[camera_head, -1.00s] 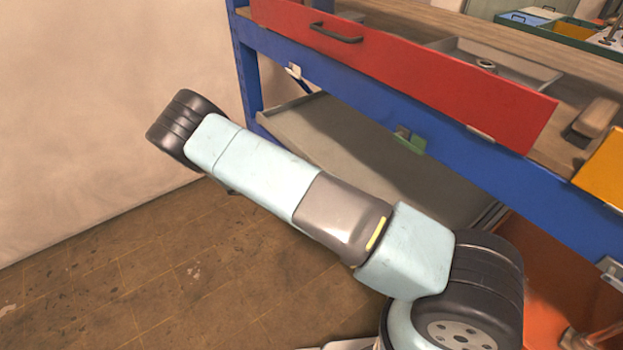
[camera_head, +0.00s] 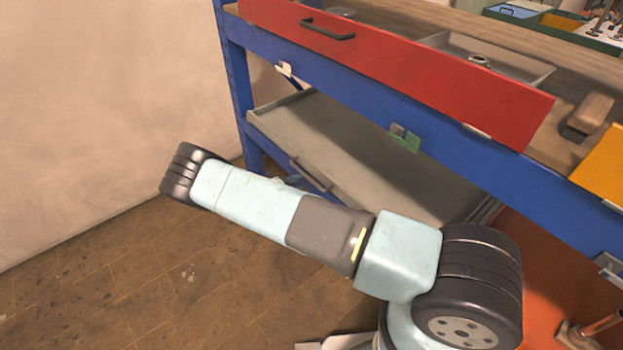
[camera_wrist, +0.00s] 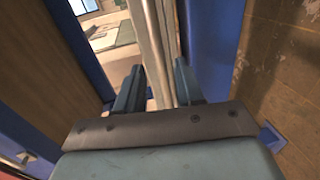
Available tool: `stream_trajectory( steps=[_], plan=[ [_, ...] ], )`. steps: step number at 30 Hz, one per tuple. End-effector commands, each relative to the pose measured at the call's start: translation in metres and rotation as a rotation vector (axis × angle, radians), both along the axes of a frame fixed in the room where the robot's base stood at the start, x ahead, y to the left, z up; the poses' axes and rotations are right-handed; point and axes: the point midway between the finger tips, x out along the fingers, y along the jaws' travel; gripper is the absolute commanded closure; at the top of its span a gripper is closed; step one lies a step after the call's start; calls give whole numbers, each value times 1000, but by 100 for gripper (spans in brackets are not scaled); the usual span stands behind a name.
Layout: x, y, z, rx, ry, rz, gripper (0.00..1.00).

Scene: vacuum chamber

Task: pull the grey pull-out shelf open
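The grey pull-out shelf (camera_head: 345,145) lies below the blue bench beam in the head view. A dark bar handle (camera_head: 310,175) shows on its front edge. My arm crosses in front and hides the lower right part of the shelf. My gripper is hidden in the head view. In the wrist view my gripper (camera_wrist: 158,90) is open, its two fingers apart. A pale grey upright strip, which looks like the shelf's front (camera_wrist: 148,40), runs between and beyond the fingertips. I cannot tell whether the fingers touch it, and no handle is clear there.
A red drawer front (camera_head: 400,70) with a dark handle sits above the blue beam (camera_head: 360,90). A green clip (camera_head: 405,140) hangs under the beam. A blue post (camera_head: 235,80) stands at the shelf's left. The brown floor (camera_head: 120,260) at left is clear.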

Motion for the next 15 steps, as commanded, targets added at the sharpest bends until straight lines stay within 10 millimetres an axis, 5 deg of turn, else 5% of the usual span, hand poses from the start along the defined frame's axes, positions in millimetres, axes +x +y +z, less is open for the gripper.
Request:
stream_trajectory(
  steps=[6,15],
  plan=[
    [19,-30,-7,-1,1,-2,63],
    [33,-50,-12,0,0,-1,63]
  ],
)
